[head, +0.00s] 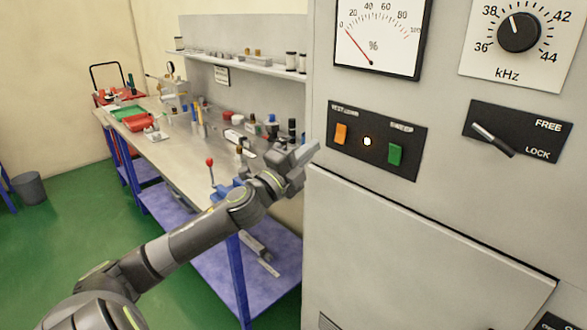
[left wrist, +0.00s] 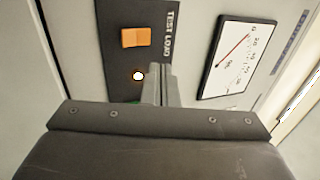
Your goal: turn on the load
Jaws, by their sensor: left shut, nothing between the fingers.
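The orange rocker switch (head: 341,134) sits under the "TEST LOAD" label on a black plate (head: 380,160) of the grey cabinet. It also shows in the left wrist view (left wrist: 136,37). A small lamp (head: 367,141) beside it glows pale; it also glows in the left wrist view (left wrist: 138,75). My left gripper (head: 310,150) is shut and empty, just left of the plate in the head view. Its fingers show in the left wrist view (left wrist: 161,84), close to the lamp. I cannot tell whether they touch the panel. My right gripper is not in view.
A green switch (head: 395,154) sits on the same plate under another label. A percent meter (head: 380,35), a kHz knob (head: 518,32) and a FREE/LOCK lever (head: 492,140) are nearby. A cluttered workbench (head: 165,150) stands left, with open green floor (head: 70,225) before it.

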